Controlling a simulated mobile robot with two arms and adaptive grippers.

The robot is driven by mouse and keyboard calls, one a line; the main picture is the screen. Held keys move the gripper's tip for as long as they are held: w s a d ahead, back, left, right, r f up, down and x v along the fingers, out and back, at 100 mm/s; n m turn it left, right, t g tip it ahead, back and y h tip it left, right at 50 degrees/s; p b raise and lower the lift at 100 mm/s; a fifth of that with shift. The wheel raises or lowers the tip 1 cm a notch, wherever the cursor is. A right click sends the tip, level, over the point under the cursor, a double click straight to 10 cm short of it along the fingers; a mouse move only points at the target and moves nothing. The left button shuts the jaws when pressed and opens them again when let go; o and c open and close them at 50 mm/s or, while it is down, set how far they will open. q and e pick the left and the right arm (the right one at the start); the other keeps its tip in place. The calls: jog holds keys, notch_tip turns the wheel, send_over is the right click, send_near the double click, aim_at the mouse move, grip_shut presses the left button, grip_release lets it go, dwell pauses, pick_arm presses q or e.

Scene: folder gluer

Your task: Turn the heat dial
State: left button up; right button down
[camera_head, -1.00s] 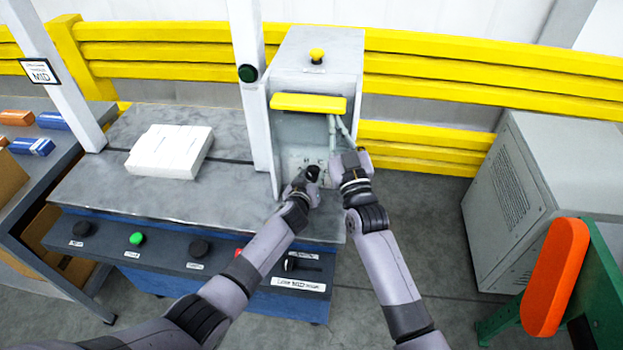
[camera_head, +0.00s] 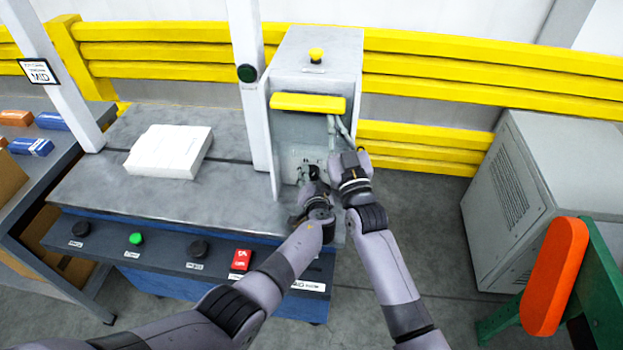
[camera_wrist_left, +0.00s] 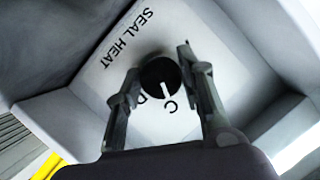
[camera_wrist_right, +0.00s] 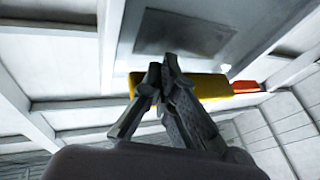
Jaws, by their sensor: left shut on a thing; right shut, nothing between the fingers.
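The heat dial (camera_wrist_left: 160,77) is a round black knob with a white pointer line, set in a white plate (camera_wrist_left: 190,35) lettered "SEAL HEAT". Part of the plate's scale lettering is hidden. My left gripper (camera_wrist_left: 155,75) is shut on the dial, one finger on each side of it. In the head view my left gripper (camera_head: 308,170) reaches into the open front of the grey box (camera_head: 320,50), and its hand hides the dial. My right gripper (camera_wrist_right: 163,75) is shut and empty. It is just below the right end of the yellow bar (camera_head: 308,103); I cannot tell whether they touch.
A grey table (camera_head: 90,190) with a white stack (camera_head: 168,150) lies left of the box. A control panel with a green button (camera_head: 136,239) and a red switch (camera_head: 241,260) runs along its front. A grey cabinet (camera_head: 540,190) stands right. Clear floor lies between.

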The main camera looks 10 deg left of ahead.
pick_arm(q)
jog(key=shift+f+m+t+y, duration=0.1)
jog(key=shift+m+t+y, duration=0.2)
jog(key=shift+m+y, duration=0.75)
jog(key=shift+m+h, duration=0.25)
jog(key=shift+m, duration=0.2)
jog(key=o, duration=1.1)
jog(key=shift+s+d, duration=0.1)
jog(key=shift+s+d, duration=0.3)
jog(key=shift+s, duration=0.4)
jog(key=shift+v, duration=5.15)
jog(key=shift+a, duration=0.15)
